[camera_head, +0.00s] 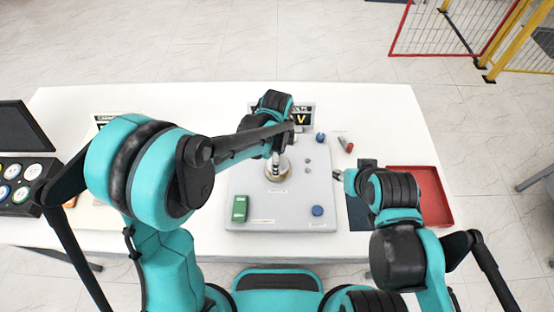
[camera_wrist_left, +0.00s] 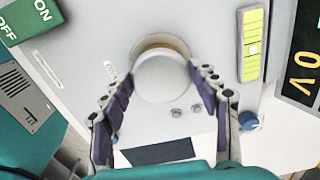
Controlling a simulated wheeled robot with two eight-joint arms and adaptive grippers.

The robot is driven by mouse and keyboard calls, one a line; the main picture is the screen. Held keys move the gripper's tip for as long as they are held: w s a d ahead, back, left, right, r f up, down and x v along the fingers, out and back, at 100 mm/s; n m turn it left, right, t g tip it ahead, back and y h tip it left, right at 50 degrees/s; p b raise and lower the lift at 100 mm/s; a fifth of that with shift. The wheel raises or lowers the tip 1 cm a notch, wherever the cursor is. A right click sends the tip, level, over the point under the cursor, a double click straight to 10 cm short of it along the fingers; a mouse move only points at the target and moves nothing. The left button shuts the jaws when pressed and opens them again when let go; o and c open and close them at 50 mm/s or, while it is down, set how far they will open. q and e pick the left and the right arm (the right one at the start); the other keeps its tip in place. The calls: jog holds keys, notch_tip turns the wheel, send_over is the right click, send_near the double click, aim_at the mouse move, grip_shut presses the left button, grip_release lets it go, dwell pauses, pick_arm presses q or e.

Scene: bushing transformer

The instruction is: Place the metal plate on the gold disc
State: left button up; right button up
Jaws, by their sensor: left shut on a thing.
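The metal plate (camera_wrist_left: 163,78) is a pale round disc between my left gripper's fingers in the left wrist view. My left gripper (camera_wrist_left: 160,80) is shut on it. The gold disc (camera_wrist_left: 163,42) shows only as a gold-brown rim past the plate's edge; the plate covers the rest. I cannot tell whether plate and disc touch. In the head view my left gripper (camera_head: 277,152) points down over the round spot on the grey panel, and the gold disc (camera_head: 278,176) shows partly below it. My right gripper (camera_head: 340,175) is small, at the panel's right edge; its opening is unclear.
The grey panel (camera_head: 255,200) carries a green switch block (camera_head: 240,208) and blue knobs (camera_head: 318,211). A voltage display (camera_head: 302,113) stands behind. A red tray (camera_head: 430,182) lies at right, a black case of round pieces (camera_head: 20,184) at left. The table's back right is clear.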

pick_arm(q)
jog(key=shift+f, duration=0.2)
jog(key=o, duration=1.3)
jog(key=shift+r, duration=0.15)
